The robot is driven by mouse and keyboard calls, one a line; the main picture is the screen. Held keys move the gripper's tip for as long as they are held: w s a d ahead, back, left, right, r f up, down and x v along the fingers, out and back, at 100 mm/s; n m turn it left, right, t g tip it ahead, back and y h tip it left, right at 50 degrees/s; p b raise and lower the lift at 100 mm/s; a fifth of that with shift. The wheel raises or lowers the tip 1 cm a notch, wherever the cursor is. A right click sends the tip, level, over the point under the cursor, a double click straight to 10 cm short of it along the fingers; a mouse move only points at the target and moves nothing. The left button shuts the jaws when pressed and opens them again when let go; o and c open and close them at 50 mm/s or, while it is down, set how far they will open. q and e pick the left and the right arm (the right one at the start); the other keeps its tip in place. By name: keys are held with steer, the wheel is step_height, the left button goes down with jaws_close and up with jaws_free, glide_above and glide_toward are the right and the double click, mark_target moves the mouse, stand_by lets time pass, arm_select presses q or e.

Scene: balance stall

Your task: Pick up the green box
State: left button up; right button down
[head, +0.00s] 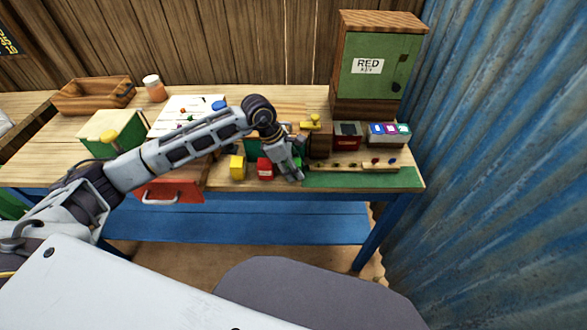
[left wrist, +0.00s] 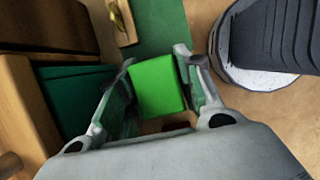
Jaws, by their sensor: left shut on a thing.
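The bright green box (left wrist: 158,88) shows in the left wrist view between the two fingers of my left gripper (left wrist: 165,92). The fingers are shut on it, one on each side. In the head view my left gripper (head: 291,174) is low over the front of the table, and it hides most of the green box. I cannot tell whether the box touches the tabletop. My right gripper is not in view.
A red box (head: 265,169) and a yellow box (head: 237,167) stand left of my gripper. A wooden strip with small pegs (head: 352,167) lies to the right, by a green mat (head: 345,181). A green cabinet (head: 375,67) labelled RED KEY stands behind. Blue corrugated metal (head: 490,150) bounds the right.

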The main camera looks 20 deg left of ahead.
arm_select(q)
steer(key=shift+r, duration=0.1)
